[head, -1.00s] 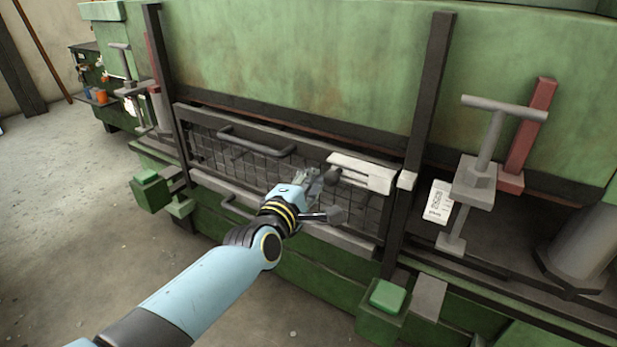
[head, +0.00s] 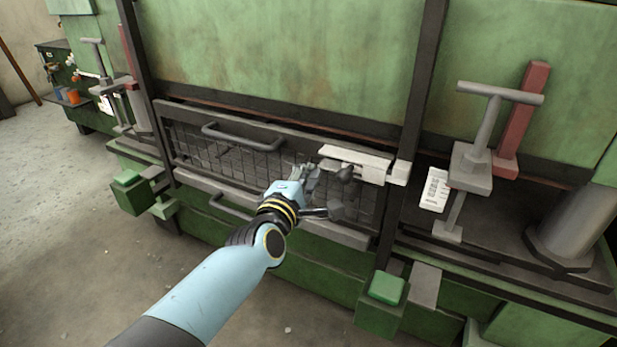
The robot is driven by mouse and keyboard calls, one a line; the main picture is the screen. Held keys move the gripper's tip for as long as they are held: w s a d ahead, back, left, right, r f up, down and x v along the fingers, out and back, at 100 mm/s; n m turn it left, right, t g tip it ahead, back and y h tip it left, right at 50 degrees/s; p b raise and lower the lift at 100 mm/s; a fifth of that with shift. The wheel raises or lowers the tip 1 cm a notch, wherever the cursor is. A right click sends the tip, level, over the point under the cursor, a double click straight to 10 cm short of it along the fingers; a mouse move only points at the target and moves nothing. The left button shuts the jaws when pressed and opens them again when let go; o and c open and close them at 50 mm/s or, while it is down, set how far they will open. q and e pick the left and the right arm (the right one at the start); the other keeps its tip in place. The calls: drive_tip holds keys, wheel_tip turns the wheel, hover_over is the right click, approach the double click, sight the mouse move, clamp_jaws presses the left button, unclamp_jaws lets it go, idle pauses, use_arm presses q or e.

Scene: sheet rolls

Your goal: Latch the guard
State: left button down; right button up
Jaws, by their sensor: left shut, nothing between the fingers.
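The guard is a mesh panel in a grey frame (head: 185,112) with a bar handle (head: 240,138), and it stands closed across the green machine's opening. A pale latch plate (head: 350,154) sits at its upper right, with a dark knob (head: 345,173) below the plate's edge. The latch's right end meets a pale keeper block (head: 400,172) on the dark post; I cannot tell how deep it sits. My left gripper (head: 311,176) is shut and empty, just left of the knob. Contact with the knob is unclear. My right gripper is out of view.
A grey T-handled clamp (head: 484,140) and a red post (head: 522,120) stand right of the guard. A white label (head: 433,189) is nearby. Green button boxes (head: 386,288) jut out below. The floor at left is open.

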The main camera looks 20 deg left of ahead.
use_arm(q)
drive_tip(key=shift+s, duration=5)
drive_tip(key=s+a+f+m+g, duration=0.1)
drive_tip(key=s+f+m+g, duration=0.2)
drive_tip(key=s+f, duration=0.5)
drive_tip(key=s+a+f+m+g+h, duration=0.1)
drive_tip(key=s+f+m+g, duration=0.3)
drive_tip(key=f, duration=0.8)
drive_tip(key=s+a+f+m+g, duration=0.1)
drive_tip(key=s+f, duration=0.6)
drive_tip(key=f, duration=0.3)
drive_tip(key=s+a+f+m+g, duration=0.1)
drive_tip(key=s+f+m+g, duration=0.2)
drive_tip(key=s, duration=0.7)
drive_tip(key=s+a+f+m+g, duration=0.2)
drive_tip(key=s+f+m, duration=0.3)
drive_tip(key=s, duration=0.5)
drive_tip(key=s+a+f+m+g, duration=0.2)
drive_tip(key=s+f+m+g, duration=0.1)
drive_tip(key=s, duration=0.6)
drive_tip(key=shift+s+f+m+g+y+b, duration=0.4)
drive_tip(key=shift+f+m, duration=0.25)
drive_tip(key=shift+m, duration=0.45)
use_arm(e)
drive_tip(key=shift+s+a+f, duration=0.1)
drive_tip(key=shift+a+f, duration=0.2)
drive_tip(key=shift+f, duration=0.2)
